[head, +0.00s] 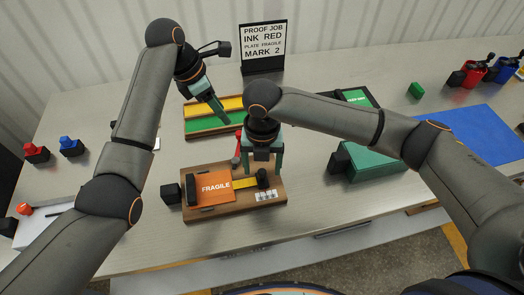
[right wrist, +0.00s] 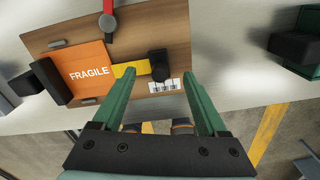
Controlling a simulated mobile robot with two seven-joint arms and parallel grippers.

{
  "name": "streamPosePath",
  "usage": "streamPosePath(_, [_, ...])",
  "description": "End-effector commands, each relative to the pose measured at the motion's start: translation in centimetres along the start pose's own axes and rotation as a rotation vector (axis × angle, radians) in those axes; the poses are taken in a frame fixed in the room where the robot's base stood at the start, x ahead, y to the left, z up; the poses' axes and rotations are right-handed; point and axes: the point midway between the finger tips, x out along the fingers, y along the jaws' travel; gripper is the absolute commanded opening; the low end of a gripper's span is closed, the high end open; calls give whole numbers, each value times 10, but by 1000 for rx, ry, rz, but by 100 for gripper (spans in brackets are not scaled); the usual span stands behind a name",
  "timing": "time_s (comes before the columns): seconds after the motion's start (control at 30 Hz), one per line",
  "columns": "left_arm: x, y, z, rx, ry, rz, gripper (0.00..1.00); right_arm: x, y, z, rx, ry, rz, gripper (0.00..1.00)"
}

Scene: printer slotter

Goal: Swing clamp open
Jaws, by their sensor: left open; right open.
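A wooden board (head: 215,214) lies on the table with an orange FRAGILE plate (head: 215,187) and a yellow strip on it. My left gripper (head: 219,116) is open over a yellow and green tray (head: 205,125).
A black block (head: 171,194) stands left of the board. A green box (head: 372,163) is to the right. A sign (head: 264,45) stands behind. Red and blue stampers (head: 71,147) are at the left, and a blue mat (head: 470,132) is at the right.

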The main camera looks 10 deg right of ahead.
Motion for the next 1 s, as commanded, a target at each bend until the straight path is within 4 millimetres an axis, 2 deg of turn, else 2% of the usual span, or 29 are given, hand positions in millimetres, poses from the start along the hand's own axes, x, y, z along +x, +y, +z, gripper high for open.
streamPosePath(0.1, [0,0,0,0,0,0,50,18,0,-1,0,2,-1,76])
streamPosePath(0.23, [0,0,0,0,0,0,50,28,0,0,0,0,1,76])
streamPosePath(0.6, [0,0,0,0,0,0,50,33,1,0,-1,-1,2,76])
streamPosePath(1.0, [0,0,0,0,0,0,50,33,1,0,-1,-1,2,32])
